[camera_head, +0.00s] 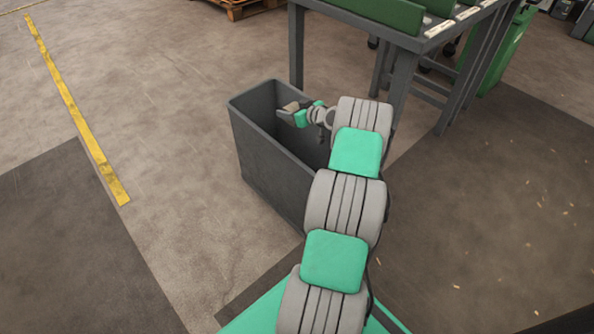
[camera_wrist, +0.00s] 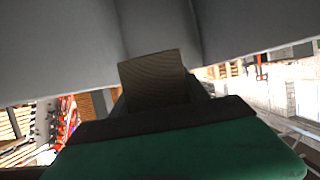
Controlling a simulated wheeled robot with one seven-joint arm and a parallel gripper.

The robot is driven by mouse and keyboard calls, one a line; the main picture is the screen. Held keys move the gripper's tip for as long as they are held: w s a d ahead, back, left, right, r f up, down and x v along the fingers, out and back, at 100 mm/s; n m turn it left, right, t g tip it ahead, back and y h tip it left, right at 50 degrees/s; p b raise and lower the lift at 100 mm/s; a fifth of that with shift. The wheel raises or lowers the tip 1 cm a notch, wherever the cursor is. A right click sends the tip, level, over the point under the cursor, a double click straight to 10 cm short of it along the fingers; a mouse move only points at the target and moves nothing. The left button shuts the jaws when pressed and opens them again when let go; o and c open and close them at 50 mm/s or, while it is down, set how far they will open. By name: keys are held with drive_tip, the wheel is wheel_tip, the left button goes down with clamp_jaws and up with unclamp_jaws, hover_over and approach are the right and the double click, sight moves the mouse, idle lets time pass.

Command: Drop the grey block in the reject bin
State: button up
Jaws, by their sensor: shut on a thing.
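The dark grey reject bin (camera_head: 262,165) stands on the floor in the middle of the head view, open at the top. My gripper (camera_head: 295,112) is over the bin's opening, towards its far right side. It is shut on a small block (camera_head: 291,106), which looks beige-grey in the head view. In the wrist view the block (camera_wrist: 155,80) looks dark brownish-grey and sits at the fingers, partly hidden below. The height of the block against the bin's rim is hard to judge. The bin's floor is hidden.
A dark grey workbench (camera_head: 405,40) with green bins on top stands behind and right of the reject bin. A green wheeled container (camera_head: 508,50) is farther right. A yellow floor line (camera_head: 75,110) runs at left, with open floor around it. A wooden pallet (camera_head: 243,8) lies at the back.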

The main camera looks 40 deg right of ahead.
drive_tip(key=shift+f, duration=0.1)
drive_tip(key=o, duration=1.5)
drive_tip(key=shift+s, duration=0.1)
drive_tip(key=p+v, duration=0.2)
drive_tip(key=v, duration=0.5)
drive_tip(key=shift+s+p, duration=0.25)
drive_tip(key=shift+p, duration=0.05)
